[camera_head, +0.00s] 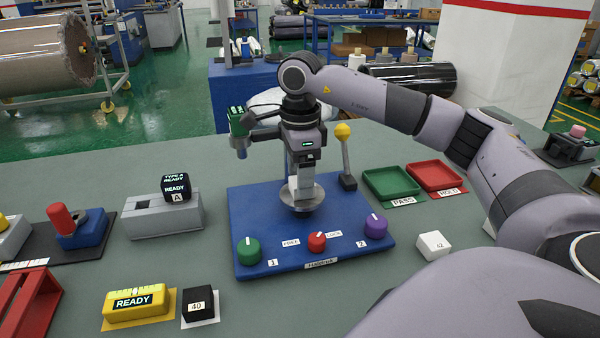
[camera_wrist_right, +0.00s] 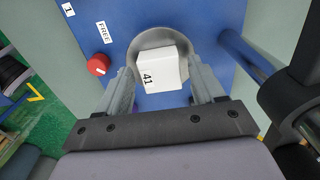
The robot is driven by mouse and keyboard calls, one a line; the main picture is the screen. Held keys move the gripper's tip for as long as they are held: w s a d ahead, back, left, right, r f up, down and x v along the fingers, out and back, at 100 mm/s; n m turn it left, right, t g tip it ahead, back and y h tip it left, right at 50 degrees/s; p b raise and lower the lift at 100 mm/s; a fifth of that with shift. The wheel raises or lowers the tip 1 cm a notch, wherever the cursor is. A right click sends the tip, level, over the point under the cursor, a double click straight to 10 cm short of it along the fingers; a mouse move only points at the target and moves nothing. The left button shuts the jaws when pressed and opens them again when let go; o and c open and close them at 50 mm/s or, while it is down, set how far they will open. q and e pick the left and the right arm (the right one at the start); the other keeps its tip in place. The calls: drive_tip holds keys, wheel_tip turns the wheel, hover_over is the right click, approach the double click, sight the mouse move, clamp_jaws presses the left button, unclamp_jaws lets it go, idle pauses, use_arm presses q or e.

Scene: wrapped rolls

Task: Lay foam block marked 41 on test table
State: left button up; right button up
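Foam block 41 (camera_wrist_right: 161,70) is white and sits between the fingertips of my right gripper (camera_wrist_right: 162,80) in the right wrist view. In the head view my right gripper (camera_head: 303,180) points straight down over the round grey plate (camera_head: 302,204), which I take as the test table. Whether the block touches the plate is hard to tell. The plate also shows behind the block in the wrist view (camera_wrist_right: 143,43). My left gripper is not in view.
The blue base (camera_head: 262,215) carries green (camera_head: 249,251), red (camera_head: 317,242) and purple (camera_head: 374,226) knobs. A yellow-topped lever (camera_head: 345,155) stands close right of the gripper. White block 42 (camera_head: 433,245), black block 40 (camera_head: 200,304), a green tray (camera_head: 390,182) and a red tray (camera_head: 434,176) lie around.

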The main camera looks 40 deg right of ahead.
drive_tip(key=shift+r, duration=0.1)
wheel_tip(320, 180, up, 7)
idle(0.7)
drive_tip(key=shift+s, duration=0.1)
